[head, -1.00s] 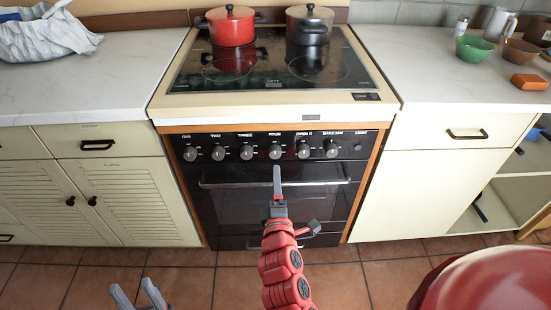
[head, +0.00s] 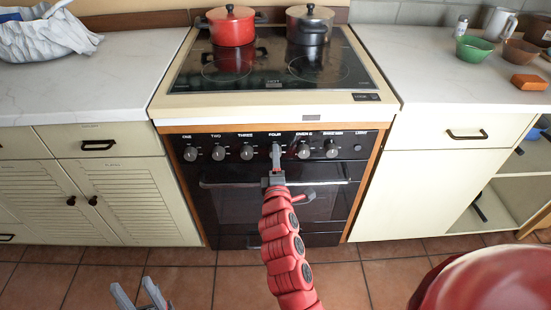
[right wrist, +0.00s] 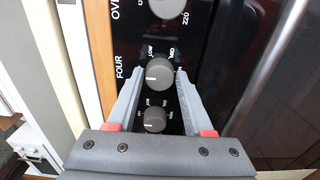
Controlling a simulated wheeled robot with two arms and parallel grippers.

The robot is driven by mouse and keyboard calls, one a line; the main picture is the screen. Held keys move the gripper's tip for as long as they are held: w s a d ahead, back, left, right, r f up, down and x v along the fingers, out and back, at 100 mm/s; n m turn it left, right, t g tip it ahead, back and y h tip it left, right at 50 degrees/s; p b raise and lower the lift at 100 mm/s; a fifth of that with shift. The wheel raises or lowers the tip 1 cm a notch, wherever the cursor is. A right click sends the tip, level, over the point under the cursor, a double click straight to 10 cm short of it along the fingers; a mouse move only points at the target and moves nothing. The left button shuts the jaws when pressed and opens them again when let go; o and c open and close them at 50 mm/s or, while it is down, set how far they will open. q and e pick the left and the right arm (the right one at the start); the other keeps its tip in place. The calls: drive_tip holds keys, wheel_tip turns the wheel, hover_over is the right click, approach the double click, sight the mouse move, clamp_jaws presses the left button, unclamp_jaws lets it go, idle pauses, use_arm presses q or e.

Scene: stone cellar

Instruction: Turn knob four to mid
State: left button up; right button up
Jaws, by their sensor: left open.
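Knob four (right wrist: 159,73) is a dark round knob with a white mark, under the label FOUR on the black stove panel. In the right wrist view its mark points left, toward that label, away from the LOW and MID print. My right gripper (right wrist: 160,76) is open, with one finger on each side of the knob; whether they touch it I cannot tell. In the head view the right gripper (head: 276,155) covers most of knob four. My left gripper (head: 138,292) is open and empty at the bottom edge, low and away from the stove.
A neighbouring knob (right wrist: 155,119) sits close to the right fingers, and the oven knob (right wrist: 168,5) is on the other side. The oven door handle (head: 225,183) runs below the panel. A red pot (head: 231,27) and a dark pot (head: 310,25) stand on the cooktop.

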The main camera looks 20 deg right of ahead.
clamp_jaws()
drive_tip(key=shift+f, duration=0.1)
